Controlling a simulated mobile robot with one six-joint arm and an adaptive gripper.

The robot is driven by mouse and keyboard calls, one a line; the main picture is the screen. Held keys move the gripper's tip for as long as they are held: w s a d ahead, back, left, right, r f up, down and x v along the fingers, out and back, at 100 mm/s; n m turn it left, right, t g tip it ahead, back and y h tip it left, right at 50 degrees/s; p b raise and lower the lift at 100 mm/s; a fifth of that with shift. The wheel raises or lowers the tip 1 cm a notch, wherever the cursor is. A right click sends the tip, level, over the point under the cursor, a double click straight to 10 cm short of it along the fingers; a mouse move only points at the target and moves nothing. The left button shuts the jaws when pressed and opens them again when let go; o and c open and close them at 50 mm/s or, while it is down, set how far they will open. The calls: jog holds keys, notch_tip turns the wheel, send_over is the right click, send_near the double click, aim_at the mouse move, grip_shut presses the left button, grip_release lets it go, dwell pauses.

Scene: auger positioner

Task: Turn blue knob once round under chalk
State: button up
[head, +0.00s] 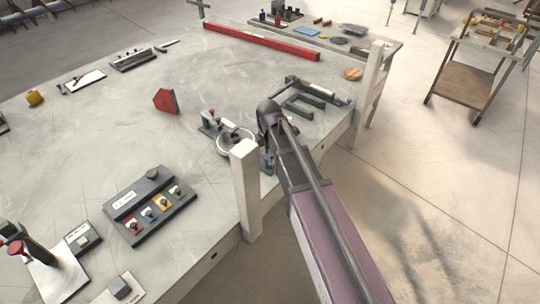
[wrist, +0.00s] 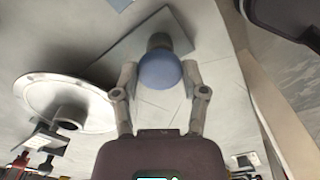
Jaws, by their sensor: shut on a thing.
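The blue knob (wrist: 159,72) is a round ball on a dark grey stem, in the middle of the wrist view. A pale flat plate (wrist: 118,47) lies behind it. My gripper (wrist: 160,76) has one finger on each side of the knob and is shut on it. In the head view my arm reaches over the table's right edge, and a small bit of blue shows below its end. I cannot make out any chalk, nor which way the knob is turned.
A white-rimmed handwheel (head: 232,140) stands close beside my gripper; its disc (wrist: 38,92) is at left in the wrist view. A white post (head: 246,185) rises at the table edge nearby. A green bracket (head: 308,100) and a red wedge (head: 165,101) lie on the table (head: 100,130).

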jog(key=shift+s, duration=0.2)
jog(key=o, duration=1.2)
jog(key=shift+c, duration=0.2)
jog(key=shift+w, duration=0.1)
jog(key=shift+r, duration=0.1)
